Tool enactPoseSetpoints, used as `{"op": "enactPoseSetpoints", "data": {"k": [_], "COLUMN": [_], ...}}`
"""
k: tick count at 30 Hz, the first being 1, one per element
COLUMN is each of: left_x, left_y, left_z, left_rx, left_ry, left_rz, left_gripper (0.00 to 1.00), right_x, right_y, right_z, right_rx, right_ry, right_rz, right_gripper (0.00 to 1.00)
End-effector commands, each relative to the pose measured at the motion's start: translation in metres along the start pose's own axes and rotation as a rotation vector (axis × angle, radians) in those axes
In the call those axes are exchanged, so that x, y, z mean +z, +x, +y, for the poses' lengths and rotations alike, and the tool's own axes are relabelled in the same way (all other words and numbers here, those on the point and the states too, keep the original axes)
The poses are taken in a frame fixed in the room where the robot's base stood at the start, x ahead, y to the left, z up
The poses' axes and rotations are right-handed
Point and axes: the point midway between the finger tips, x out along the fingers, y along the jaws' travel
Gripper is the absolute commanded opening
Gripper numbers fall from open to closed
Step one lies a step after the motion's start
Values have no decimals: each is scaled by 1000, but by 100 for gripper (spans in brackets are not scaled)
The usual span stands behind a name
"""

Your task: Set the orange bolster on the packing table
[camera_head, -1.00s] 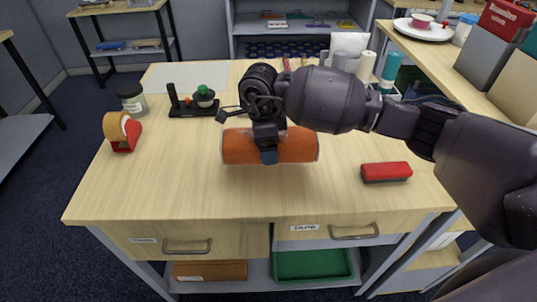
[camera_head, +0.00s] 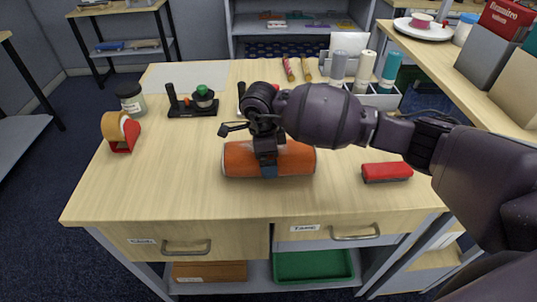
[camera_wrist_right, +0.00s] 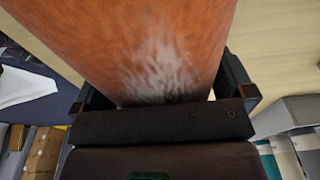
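The orange bolster (camera_head: 298,160) is a thick cylinder lying level, left to right, over the middle of the wood-topped packing table (camera_head: 180,190). My right gripper (camera_head: 267,170) comes down over its middle, with its fingers on either side of it. In the right wrist view the bolster (camera_wrist_right: 150,40) fills the space between the two fingers, and the gripper is shut on it. The bolster is very near or on the tabletop; I cannot tell whether its underside touches. My left gripper is not in view.
A tape dispenser (camera_head: 121,132), a jar (camera_head: 131,98) and a black stand (camera_head: 195,104) are at the table's left. A red block (camera_head: 387,172) lies to the right of the bolster. A holder with rolls (camera_head: 375,98) stands at the back right. The front of the tabletop is clear.

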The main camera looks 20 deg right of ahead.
Motion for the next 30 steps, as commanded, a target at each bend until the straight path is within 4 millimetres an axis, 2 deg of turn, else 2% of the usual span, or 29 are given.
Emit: {"op": "enactPoseSetpoints", "data": {"k": [5,8,21,25,30], "left_x": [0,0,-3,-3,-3], "left_y": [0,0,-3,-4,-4], "left_z": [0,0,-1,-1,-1], "left_rx": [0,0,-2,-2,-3], "left_ry": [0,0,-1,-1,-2], "left_rz": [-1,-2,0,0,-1], "left_gripper": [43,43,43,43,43], "right_x": [0,0,0,0,0], "right_y": [-7,-19,-99,-114,-122], "right_z": [0,-1,0,0,0], "right_rx": [-2,-4,-3,-2,0], "right_ry": [0,0,0,0,0], "right_rz": [-1,-2,-1,-1,0], "right_gripper": [100,100,100,100,100]}}
